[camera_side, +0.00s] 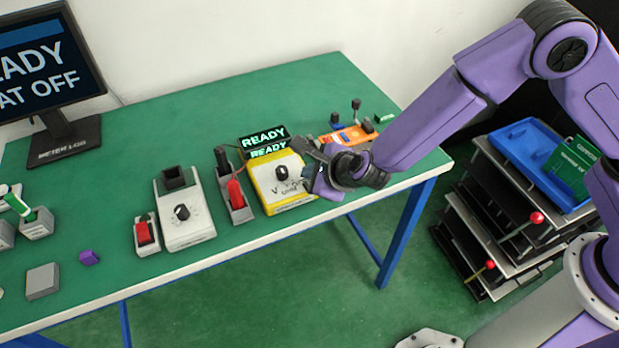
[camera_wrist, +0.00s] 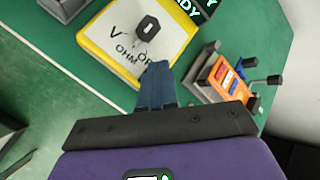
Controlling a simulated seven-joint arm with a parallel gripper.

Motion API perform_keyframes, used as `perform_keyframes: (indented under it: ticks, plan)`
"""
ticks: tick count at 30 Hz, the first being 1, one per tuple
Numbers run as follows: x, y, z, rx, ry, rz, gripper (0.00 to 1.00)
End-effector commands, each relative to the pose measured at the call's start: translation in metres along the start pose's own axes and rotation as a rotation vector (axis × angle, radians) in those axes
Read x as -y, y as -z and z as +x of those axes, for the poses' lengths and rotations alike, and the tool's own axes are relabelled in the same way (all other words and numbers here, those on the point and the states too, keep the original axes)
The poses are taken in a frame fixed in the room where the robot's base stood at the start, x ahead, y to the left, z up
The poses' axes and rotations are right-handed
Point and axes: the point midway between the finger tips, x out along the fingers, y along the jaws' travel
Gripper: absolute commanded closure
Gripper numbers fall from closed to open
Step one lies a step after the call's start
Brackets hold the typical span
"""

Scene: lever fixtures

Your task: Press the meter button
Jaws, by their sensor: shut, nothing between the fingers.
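The meter is a yellow box with a white face (camera_side: 268,191), a black knob (camera_side: 281,173) and V and OHM markings. It stands near the table's front edge, with a lit READY display (camera_side: 265,140) behind it. The wrist view also shows the meter (camera_wrist: 110,35) and its knob (camera_wrist: 147,28). My gripper (camera_wrist: 158,70) is shut and empty, its fingertips over the meter's edge beside the OFF marking. In the side view my gripper (camera_side: 312,168) is at the meter's right side and hides part of it. I cannot tell whether the tips touch it. I cannot make out a button on the meter.
An orange fixture with levers (camera_side: 348,136) stands right of the meter. A red probe in a holder (camera_side: 236,192), a white box with a knob (camera_side: 187,217) and a red switch (camera_side: 145,233) stand left. A monitor (camera_side: 48,65) is at the back left. The table's back middle is clear.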

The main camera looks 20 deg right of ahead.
Motion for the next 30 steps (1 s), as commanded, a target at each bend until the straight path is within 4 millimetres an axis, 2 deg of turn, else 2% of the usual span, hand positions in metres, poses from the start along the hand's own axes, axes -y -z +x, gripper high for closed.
perform_keyframes:
  ticks: [7,19,30]
  plan:
    - [0.006,-0.006,-0.008,0.001,0.000,0.001,1.00]
    - [0.008,-0.009,-0.011,0.002,0.000,0.001,1.00]
    - [0.024,-0.024,-0.033,0.003,0.000,0.001,1.00]
